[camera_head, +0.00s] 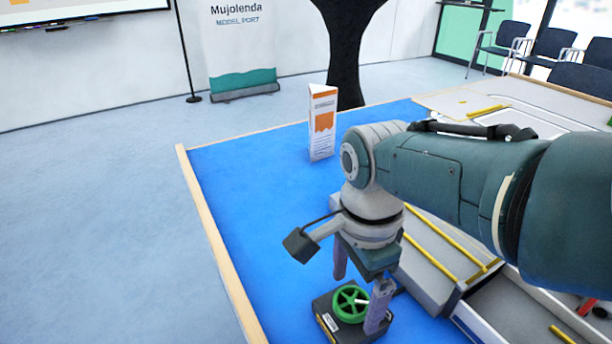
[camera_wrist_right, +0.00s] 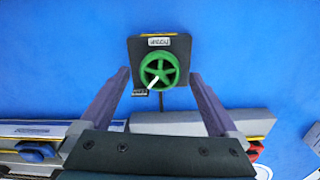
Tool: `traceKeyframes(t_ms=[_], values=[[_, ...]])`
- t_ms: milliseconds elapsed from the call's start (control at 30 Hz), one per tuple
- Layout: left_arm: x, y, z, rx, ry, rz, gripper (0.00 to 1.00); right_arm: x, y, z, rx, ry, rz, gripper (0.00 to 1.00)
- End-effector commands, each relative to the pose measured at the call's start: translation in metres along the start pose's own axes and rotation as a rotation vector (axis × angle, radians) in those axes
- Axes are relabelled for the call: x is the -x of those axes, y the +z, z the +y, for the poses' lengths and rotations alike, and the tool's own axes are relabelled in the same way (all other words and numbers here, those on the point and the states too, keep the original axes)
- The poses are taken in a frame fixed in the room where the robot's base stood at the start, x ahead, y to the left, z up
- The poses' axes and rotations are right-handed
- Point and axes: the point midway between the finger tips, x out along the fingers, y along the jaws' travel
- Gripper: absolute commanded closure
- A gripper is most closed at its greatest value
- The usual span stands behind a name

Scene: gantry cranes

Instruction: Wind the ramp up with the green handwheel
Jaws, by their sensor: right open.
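The green handwheel (camera_head: 350,304) sits on a small dark box (camera_head: 325,318) on the blue tabletop. In the right wrist view the spoked wheel (camera_wrist_right: 160,70) lies between my finger ends, with a white pointer from its hub to the lower left. My right gripper (camera_head: 356,306) is open, one finger on each side of the wheel, with gaps on both sides in the wrist view. Whether the fingers reach down to wheel height is unclear. A grey structure with yellow strips (camera_head: 430,258) stands beside the box; I cannot tell whether it is the ramp. My left gripper is out of view.
A wooden edge (camera_head: 222,255) bounds the blue table (camera_head: 250,170) at the left. A folded white and orange card (camera_head: 322,125) stands near the back edge. My right arm covers much of the table's right side. The blue surface left of the wheel is clear.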

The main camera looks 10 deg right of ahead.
Motion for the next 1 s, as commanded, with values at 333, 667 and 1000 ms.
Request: traceKeyframes(t_ms=[333, 667, 1000], values=[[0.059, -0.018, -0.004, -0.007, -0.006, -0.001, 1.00, 0.071, 0.000, 0.000, -0.001, -0.001, 0.000, 0.04], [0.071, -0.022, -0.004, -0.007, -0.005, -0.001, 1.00, 0.092, 0.000, 0.000, 0.000, 0.001, -0.001, 0.04], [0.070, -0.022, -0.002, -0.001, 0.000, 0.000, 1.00, 0.092, 0.000, 0.000, 0.000, 0.001, -0.001, 0.04]])
